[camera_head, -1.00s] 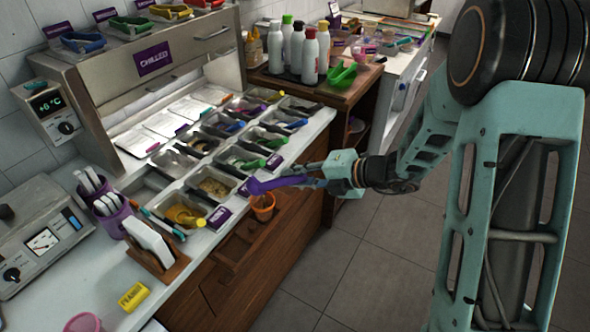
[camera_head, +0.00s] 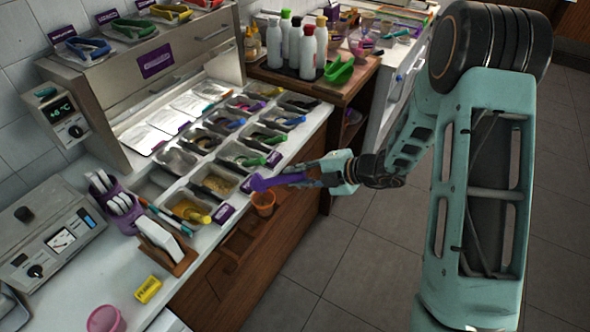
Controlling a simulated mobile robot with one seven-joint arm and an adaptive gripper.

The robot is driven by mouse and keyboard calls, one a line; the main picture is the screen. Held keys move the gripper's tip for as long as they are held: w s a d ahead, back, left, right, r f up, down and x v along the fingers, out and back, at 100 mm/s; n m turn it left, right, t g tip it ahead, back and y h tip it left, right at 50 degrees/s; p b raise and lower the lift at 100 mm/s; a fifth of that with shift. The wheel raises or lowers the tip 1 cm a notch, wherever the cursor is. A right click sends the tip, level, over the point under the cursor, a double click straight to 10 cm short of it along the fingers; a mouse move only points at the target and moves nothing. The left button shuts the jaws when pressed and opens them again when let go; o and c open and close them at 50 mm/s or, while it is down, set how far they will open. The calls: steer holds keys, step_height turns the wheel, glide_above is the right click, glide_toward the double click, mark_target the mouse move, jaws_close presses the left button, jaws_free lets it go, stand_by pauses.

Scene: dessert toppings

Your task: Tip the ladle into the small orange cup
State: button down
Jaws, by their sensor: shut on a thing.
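My gripper (camera_head: 306,178) is shut on the purple ladle (camera_head: 278,181) and holds it off the right side of the counter. The ladle's head end (camera_head: 258,182) points left, just above the small orange cup (camera_head: 264,204). The cup stands upright at the counter's front edge, on or by a wooden ledge; its support is hard to make out. What the ladle's bowl holds, and what is inside the cup, is too small to tell.
Topping pans (camera_head: 215,182) with coloured spoons fill the counter to the left. A yellow-handled pan (camera_head: 188,209) and a wooden holder with white cards (camera_head: 165,243) stand nearer. Bottles (camera_head: 307,50) and a green scoop (camera_head: 340,70) stand behind. Open floor (camera_head: 330,260) lies to the right.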

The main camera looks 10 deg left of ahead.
steer(key=shift+w+d+m, duration=0.15)
steer(key=shift+m, duration=0.45)
steer(key=shift+w+d+m+g+h, duration=0.2)
steer(key=shift+m+g, duration=0.1)
steer(key=shift+m, duration=0.55)
steer(key=shift+w+d+m+g+h, duration=0.1)
steer(key=shift+m+g+h, duration=0.15)
steer(key=shift+m, duration=0.6)
steer(key=shift+s+f+b, duration=0.1)
steer(key=shift+f+b, duration=0.05)
steer(key=shift+b, duration=0.45)
